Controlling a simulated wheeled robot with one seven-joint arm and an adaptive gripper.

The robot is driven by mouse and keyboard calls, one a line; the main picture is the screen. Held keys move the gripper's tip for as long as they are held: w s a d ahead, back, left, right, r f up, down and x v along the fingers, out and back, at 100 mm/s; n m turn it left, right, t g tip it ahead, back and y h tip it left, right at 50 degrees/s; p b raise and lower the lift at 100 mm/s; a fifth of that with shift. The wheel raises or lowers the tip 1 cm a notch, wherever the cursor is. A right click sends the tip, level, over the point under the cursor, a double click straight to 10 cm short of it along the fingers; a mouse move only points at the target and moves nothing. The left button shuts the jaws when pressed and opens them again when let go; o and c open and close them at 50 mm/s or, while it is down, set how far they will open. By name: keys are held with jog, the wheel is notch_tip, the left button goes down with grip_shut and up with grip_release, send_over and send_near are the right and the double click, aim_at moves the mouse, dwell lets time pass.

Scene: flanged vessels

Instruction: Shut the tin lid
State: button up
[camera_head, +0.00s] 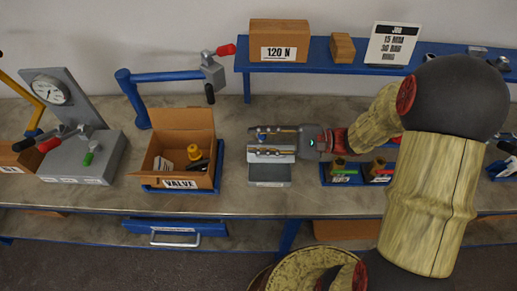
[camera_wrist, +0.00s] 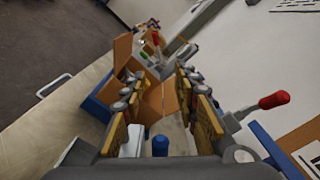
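A small grey box (camera_head: 269,172) with a pale label on its front stands at the middle of the bench in the head view. It is likely the tin. My gripper (camera_head: 254,141) reaches in from the right, fingers pointing left, over its back part. The fingers are spread with a gap between them, and nothing is gripped. A blue knob (camera_head: 262,136) shows between the fingers; in the wrist view the knob (camera_wrist: 160,145) is low between the finger bases. My gripper (camera_wrist: 163,80) hides much of the box, so I cannot tell the lid's exact angle.
An open cardboard box (camera_head: 181,150) labelled VALVE stands left of the grey box. A blue tray (camera_head: 357,182) with brass fittings is on the right. A blue shelf (camera_head: 300,69) with a carton (camera_head: 279,40) runs behind. A gauge stand (camera_head: 70,110) is far left.

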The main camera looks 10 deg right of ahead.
jog(key=shift+r, duration=1.15)
